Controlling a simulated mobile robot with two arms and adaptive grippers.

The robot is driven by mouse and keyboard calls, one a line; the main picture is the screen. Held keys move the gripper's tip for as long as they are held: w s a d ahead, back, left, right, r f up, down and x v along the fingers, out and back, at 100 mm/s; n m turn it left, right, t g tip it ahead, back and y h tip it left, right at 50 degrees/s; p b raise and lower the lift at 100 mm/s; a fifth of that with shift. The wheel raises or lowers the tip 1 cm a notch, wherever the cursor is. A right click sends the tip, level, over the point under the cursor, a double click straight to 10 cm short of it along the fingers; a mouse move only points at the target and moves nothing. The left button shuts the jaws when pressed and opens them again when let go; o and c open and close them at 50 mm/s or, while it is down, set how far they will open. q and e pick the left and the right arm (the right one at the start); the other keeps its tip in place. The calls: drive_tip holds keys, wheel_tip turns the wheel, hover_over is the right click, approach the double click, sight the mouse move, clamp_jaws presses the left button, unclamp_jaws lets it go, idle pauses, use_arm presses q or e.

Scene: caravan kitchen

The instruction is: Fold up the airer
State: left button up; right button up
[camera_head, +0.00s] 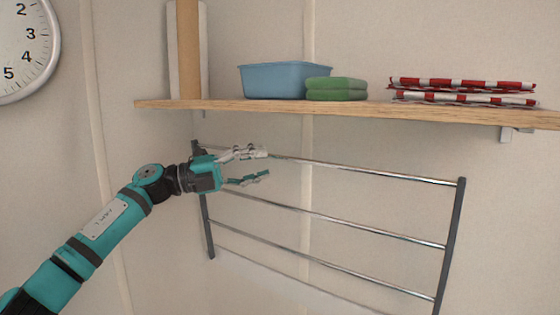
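The airer (455,240) is a rack with dark grey side bars and several shiny metal rails, below a wooden shelf. Its top rail (370,171) runs from the upper left down to the right. How far the airer stands out from the wall is hard to tell. My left gripper (264,164) is at the left part of the airer, near the top rail, with its fingers apart and pointing right. The upper finger overlaps the top rail in the picture and hides a short part of it. I cannot tell whether they touch. My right gripper is not in view.
The wooden shelf (350,107) runs just above the gripper. It carries a blue tub (270,80), folded green cloths (336,89) and folded red-and-white striped cloths (462,91). A wall clock (25,45) hangs at the upper left. The space left of the airer is clear except for my arm.

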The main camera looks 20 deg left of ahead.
use_arm(q)
drive_tip(key=v, duration=0.5)
idle(0.4)
